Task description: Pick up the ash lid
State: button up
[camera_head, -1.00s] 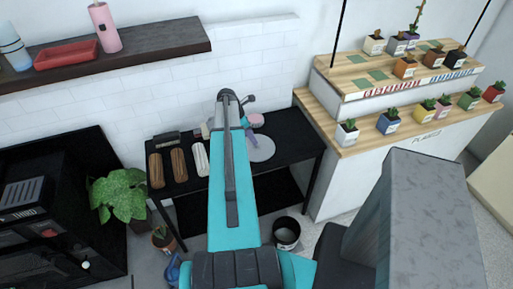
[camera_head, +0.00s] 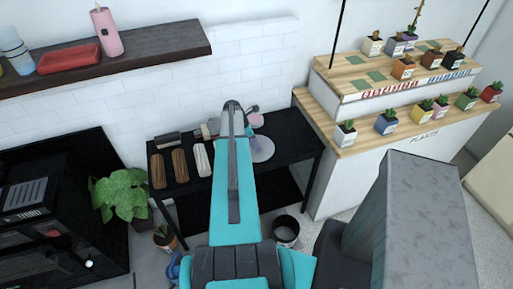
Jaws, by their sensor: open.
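A flat pale grey disc (camera_head: 262,149), which looks like the ash lid, lies on the black table (camera_head: 290,140) just right of my turquoise arm. I cannot be sure that it is the lid, and my arm may hide part of it. My gripper (camera_head: 250,109) shows only as a small dark shape at the far end of my arm, above and behind the disc in the picture. Its jaws look empty and open, apart from the disc, though the fingers are too small to make out well.
Brown blocks (camera_head: 180,165) and a whitish block (camera_head: 202,158) lie left of my arm. A pink round thing (camera_head: 256,120) is behind the disc. A plant stand (camera_head: 345,138) is close on the right, a dark bin (camera_head: 286,230) below, and a wall shelf (camera_head: 150,45) upper left.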

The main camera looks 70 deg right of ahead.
dwell(0.3)
grip_shut()
jog(key=shift+r, duration=0.2)
notch_tip(320, 180, up, 10)
jog(key=b, duration=0.3)
jog(key=shift+f, duration=0.15)
dwell(0.5)
jog(key=shift+w, duration=0.1)
dwell(0.4)
